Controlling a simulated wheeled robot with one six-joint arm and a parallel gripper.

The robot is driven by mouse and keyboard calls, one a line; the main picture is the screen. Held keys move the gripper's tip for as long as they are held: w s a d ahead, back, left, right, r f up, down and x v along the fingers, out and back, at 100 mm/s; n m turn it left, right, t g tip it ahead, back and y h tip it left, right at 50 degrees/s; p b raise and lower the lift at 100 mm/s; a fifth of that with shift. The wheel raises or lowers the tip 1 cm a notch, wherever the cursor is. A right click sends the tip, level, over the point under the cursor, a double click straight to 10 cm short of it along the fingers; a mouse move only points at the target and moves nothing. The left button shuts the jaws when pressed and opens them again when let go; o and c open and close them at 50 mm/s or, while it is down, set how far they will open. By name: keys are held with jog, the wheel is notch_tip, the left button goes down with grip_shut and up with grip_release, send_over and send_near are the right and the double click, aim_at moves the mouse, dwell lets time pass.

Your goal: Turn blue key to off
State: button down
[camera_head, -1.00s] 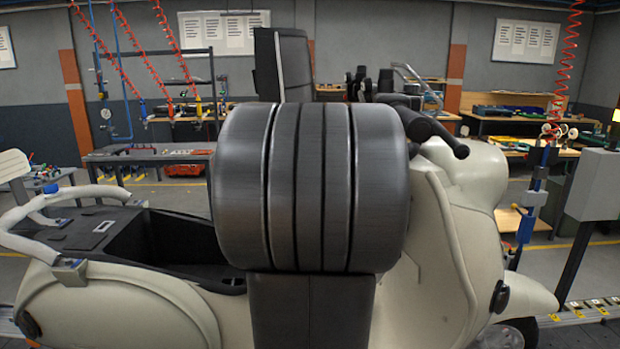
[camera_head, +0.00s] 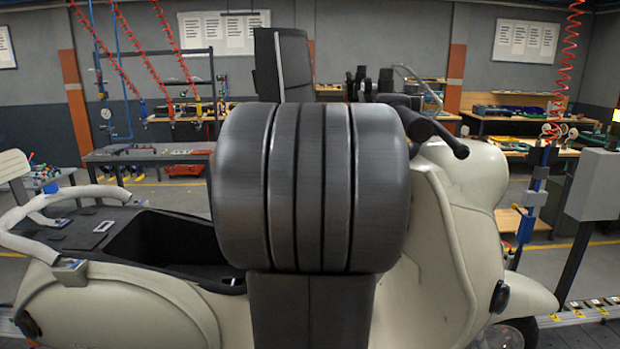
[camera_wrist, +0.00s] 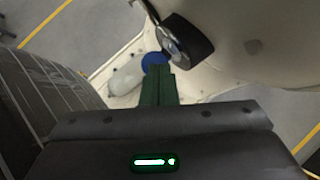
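In the wrist view a round blue piece, which looks like the blue key (camera_wrist: 154,59), shows just past the tips of my gripper (camera_wrist: 160,72). The two dark green fingers are close together with no clear gap between them. Their tips overlap the lower edge of the blue piece; I cannot tell whether they touch or pinch it. The key's angle is too small to read. In the head view the key and the fingers are hidden behind my arm.
A cream scooter (camera_head: 455,260) stands broadside on the slat conveyor (camera_head: 590,313). Its black handlebar grip (camera_head: 440,133) juts out at the upper right. In the wrist view a dark round part with a metal rim (camera_wrist: 185,38) sits close right of the fingertips.

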jog(key=shift+f, duration=0.2)
dwell(0.6)
jog(key=w+r+p+v, duration=0.1)
jog(key=p+v, duration=0.5)
jog(key=v, duration=0.3)
jog(key=shift+d, duration=0.35)
dwell(0.5)
jog(key=shift+w, duration=0.15)
jog(key=s+f+b+x, duration=0.1)
jog(key=b+x, duration=0.3)
jog(key=x, duration=0.2)
jog(key=shift+a, duration=0.2)
